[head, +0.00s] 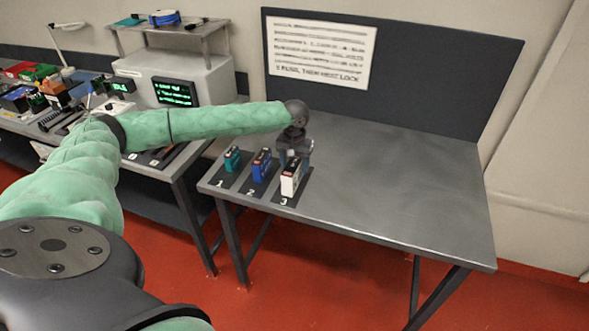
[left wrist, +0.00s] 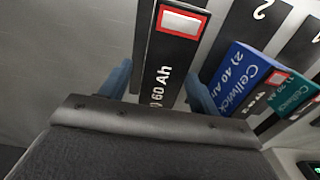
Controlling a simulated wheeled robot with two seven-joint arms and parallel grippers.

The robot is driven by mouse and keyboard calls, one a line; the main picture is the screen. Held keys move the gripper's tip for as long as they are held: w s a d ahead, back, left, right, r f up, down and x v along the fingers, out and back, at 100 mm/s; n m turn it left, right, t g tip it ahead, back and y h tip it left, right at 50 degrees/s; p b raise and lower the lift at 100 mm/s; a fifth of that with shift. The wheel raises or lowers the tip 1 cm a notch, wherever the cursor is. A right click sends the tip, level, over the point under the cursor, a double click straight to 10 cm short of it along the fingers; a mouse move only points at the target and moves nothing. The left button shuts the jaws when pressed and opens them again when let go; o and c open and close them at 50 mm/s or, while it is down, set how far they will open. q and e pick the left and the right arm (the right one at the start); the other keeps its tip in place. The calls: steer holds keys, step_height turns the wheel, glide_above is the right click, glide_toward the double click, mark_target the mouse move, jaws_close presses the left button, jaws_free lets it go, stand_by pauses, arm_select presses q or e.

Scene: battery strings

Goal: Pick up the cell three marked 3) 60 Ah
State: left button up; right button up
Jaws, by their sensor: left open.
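In the left wrist view the cell (left wrist: 163,85) shows a black face reading "60 Ah" and a red-framed white patch. My left gripper (head: 294,156) is right at the cell, coming from above and behind in the head view. Its blue-grey fingers are open, one on each side of the cell in the left wrist view (left wrist: 160,92). Whether either finger touches the cell cannot be told. My right gripper is not in view.
Blue cell two (head: 262,165) stands close to the left of cell three, with teal cell one (head: 232,159) beyond it. The table (head: 400,200) is clear to the right. A dark panel with a notice (head: 320,50) stands behind. A cluttered bench (head: 185,165) is at left.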

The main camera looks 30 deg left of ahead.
arm_select(q)
steer(key=shift+f, duration=0.85)
jaws_close()
steer(key=shift+r, duration=0.1)
